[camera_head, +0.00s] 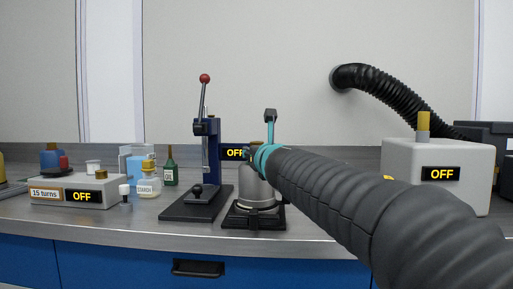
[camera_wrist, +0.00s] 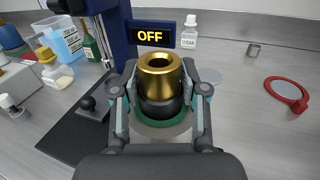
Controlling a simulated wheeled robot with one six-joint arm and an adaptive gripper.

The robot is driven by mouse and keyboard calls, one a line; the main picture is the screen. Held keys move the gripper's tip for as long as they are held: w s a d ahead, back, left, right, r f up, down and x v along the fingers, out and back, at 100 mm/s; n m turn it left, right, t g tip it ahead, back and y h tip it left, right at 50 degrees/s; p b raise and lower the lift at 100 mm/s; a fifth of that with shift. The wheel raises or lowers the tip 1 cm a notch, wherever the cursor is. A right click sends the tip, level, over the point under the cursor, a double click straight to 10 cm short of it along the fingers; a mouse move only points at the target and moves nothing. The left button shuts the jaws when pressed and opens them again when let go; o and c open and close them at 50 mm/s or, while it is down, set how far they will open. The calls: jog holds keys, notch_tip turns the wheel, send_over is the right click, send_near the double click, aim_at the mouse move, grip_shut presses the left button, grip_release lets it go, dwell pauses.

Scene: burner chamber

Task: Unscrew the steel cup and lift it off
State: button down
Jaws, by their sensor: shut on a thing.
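The steel cup (camera_head: 253,191) is a grey, upright cylinder on a black base on the bench in the head view. In the wrist view a grey rim (camera_wrist: 145,129) with a green ring shows below the gripper; I take it to be the cup's top. A hollow brass fitting (camera_wrist: 160,72) with a black lower part stands above the green ring. My gripper (camera_wrist: 159,75) has one finger on each side of the brass fitting and is shut on it. In the head view my arm hides much of the gripper and the cup's right side.
A black-based lever press (camera_head: 190,207) with a red knob stands close on the left. A white box (camera_head: 438,170) marked OFF stands on the right.

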jog(key=shift+w+d+r+n+y+p, duration=0.1)
jog(key=shift+n+y+p, duration=0.25)
jog(key=shift+y, duration=0.25)
jog(key=shift+f+n+g+y+b, duration=0.2)
jog(key=shift+n+g+y+b, duration=0.1)
jog(key=shift+n+g, duration=0.1)
jog(key=shift+n+g+y+b, duration=0.3)
jog(key=shift+n+y+b, duration=0.15)
jog(key=shift+y+b, duration=0.2)
jog(key=n+g+y, duration=0.2)
jog(key=n+y, duration=0.1)
jog(key=y, duration=0.1)
jog(key=shift+g, duration=0.4)
jog(key=shift+n+g+y, duration=0.5)
jog(key=shift+g+y, duration=0.1)
jog(key=shift+y, duration=0.05)
jog(key=shift+p, duration=0.35)
